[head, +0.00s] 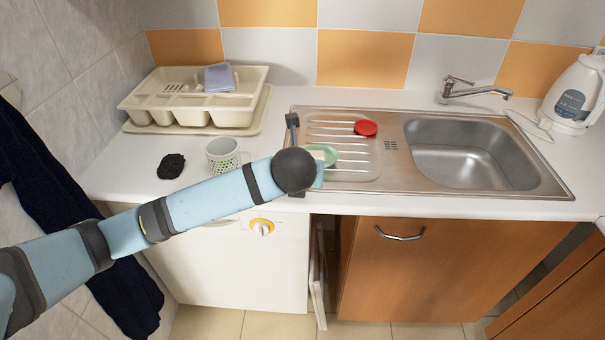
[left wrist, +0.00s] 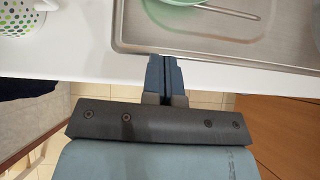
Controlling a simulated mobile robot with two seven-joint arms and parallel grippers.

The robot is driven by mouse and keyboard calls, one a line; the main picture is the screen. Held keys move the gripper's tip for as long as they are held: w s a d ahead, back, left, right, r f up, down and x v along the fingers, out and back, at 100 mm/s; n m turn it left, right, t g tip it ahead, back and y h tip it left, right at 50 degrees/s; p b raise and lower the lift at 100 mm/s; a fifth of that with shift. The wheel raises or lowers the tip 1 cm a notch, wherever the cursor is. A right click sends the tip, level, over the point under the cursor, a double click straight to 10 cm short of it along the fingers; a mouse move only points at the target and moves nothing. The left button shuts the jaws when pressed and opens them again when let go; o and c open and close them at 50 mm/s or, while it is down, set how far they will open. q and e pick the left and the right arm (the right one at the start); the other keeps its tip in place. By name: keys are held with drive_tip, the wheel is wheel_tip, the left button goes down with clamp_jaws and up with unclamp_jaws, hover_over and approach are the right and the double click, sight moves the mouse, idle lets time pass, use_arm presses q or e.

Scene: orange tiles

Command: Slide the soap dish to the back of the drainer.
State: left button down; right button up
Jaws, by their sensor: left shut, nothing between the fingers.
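The soap dish appears to be the pale green oval dish (head: 322,154) on the left front part of the ribbed steel drainer (head: 345,112). My left arm's dark wrist partly covers it in the head view. Its edge also shows at the top of the left wrist view (left wrist: 180,14). My left gripper (left wrist: 165,60) is shut and empty. Its fingertips appear near the drainer's front rim, apart from the dish. In the head view the fingers are mostly hidden by the wrist. My right gripper is not in view.
A red round item (head: 366,127) lies on the drainer behind and right of the dish. The sink basin (head: 465,150) is to the right, with a tap (head: 470,90) behind. A dotted mug (head: 222,155), a dark sponge (head: 171,166) and a cream rack (head: 195,110) stand left.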

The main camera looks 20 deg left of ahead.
use_arm(q)
drive_tip(key=x, duration=0.6)
drive_tip(key=shift+f+b, duration=0.15)
drive_tip(key=shift+b, duration=0.25)
drive_tip(key=w, duration=0.3)
drive_tip(key=shift+w+a+f, duration=0.2)
drive_tip(key=shift+a, duration=0.2)
drive_tip(key=shift+w+a, duration=0.1)
drive_tip(key=shift+w, duration=0.4)
drive_tip(key=shift+r, duration=0.1)
